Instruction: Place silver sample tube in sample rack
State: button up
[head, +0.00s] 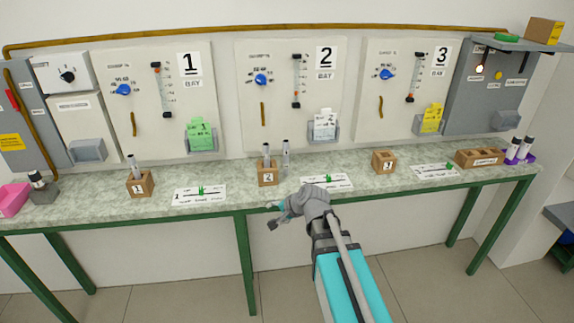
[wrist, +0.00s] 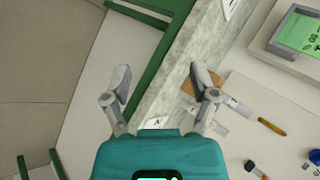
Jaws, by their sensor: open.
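Silver tubes (head: 285,156) (head: 266,153) stand upright at wooden block 2 (head: 268,180); one is in it, and I cannot tell whether the right one is in it or just behind. Another silver tube (head: 133,164) stands in wooden block 1 (head: 140,188). The long wooden sample rack (head: 478,160) is at the bench's right end, its slots seemingly empty. My gripper (head: 271,217) is open and empty in front of the bench edge, below block 2. In the wrist view my gripper (wrist: 163,82) has its fingers spread, and a wooden block (wrist: 188,86) with pale tubes (wrist: 238,105) is partly behind the right finger.
Wooden block 3 (head: 384,163) looks empty. Cards (head: 199,195) lie flat on the bench (head: 230,193). A pink bin (head: 12,200) is at far left. Panels stand behind; a green frame (head: 246,260) is below.

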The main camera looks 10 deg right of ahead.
jog(key=w+r+m+t+y+b, duration=0.2)
jog(key=w+m+t, duration=0.1)
jog(key=w+m, duration=0.25)
jog(key=m+t+h+b, duration=0.55)
jog(key=m+t, duration=0.25)
jog(key=m, duration=1.3)
send_near(286, 147)
jog(key=shift+s+f+n+h, duration=0.2)
jog(key=shift+s+n+h, duration=0.05)
jog(key=shift+s, duration=1.1)
jog(key=shift+w, duration=0.1)
jog(key=w, duration=0.5)
jog(key=w+a, duration=0.1)
jog(key=w, duration=0.2)
jog(key=shift+w+p, duration=0.2)
jog(key=shift+p, duration=0.1)
